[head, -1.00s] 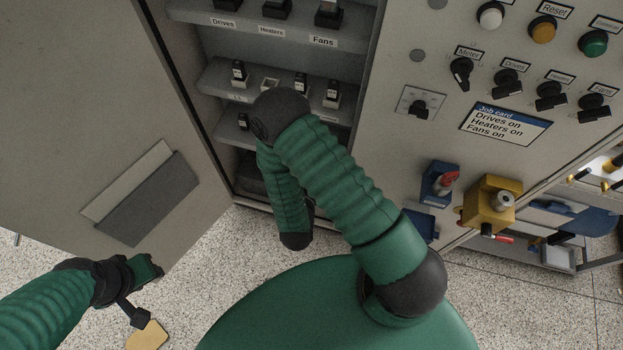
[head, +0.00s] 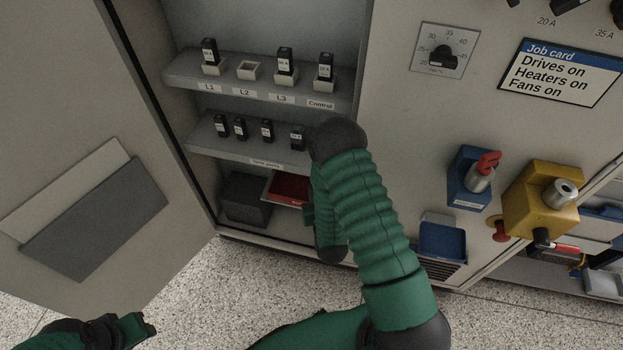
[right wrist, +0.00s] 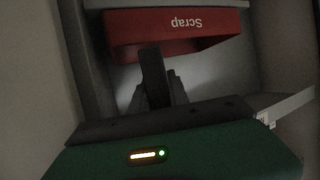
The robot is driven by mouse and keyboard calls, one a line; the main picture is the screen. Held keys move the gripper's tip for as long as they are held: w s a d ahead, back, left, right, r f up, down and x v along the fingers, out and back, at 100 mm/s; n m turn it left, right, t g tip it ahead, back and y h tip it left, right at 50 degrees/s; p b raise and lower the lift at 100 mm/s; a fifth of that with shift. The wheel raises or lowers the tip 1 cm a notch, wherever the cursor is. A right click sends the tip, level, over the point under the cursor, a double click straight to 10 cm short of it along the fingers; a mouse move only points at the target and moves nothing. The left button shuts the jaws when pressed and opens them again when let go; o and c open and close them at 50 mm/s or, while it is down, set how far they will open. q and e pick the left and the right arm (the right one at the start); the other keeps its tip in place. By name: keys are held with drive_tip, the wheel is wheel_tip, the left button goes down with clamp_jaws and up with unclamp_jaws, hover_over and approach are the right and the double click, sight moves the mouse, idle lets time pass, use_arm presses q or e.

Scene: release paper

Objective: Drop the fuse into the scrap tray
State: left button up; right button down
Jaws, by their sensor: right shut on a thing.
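The red scrap tray (head: 287,188) sits low in the cabinet, under the spare-fuse shelf, partly hidden by my right arm. In the right wrist view its red front wall (right wrist: 165,45) shows the word Scrap upside down. My right gripper (right wrist: 155,95) is right in front of the tray, shut on a dark upright block, the fuse (right wrist: 153,72). The fuse's top overlaps the tray's front wall in that view; I cannot tell whether it is over the tray. In the head view the right jaws are hidden. My left gripper (head: 135,328) is at the bottom left edge, its fingers not clear.
Fuse holders stand on the shelf above; the L2 holder (head: 247,70) is empty. Several spare fuses (head: 239,128) stand on the shelf (head: 210,143) below. A dark box (head: 245,198) is left of the tray. The open cabinet door (head: 60,110) bounds the left side.

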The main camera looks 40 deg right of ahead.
drive_tip(key=w+d, duration=0.1)
drive_tip(key=w, duration=0.1)
drive_tip(key=w+d+b, duration=0.1)
drive_tip(key=w, duration=0.2)
drive_tip(key=w+d+b, duration=0.1)
drive_tip(key=w+d, duration=0.1)
drive_tip(key=w, duration=0.1)
drive_tip(key=shift+w+f, duration=0.1)
drive_tip(key=shift+w, duration=0.1)
drive_tip(key=shift+f+b, duration=1.5)
drive_tip(key=shift+f, duration=0.75)
drive_tip(key=c, duration=1.3)
unclamp_jaws()
drive_tip(key=shift+c, duration=0.2)
drive_tip(key=shift+o, duration=0.4)
drive_tip(key=shift+r, duration=0.1)
drive_tip(key=shift+d, duration=0.15)
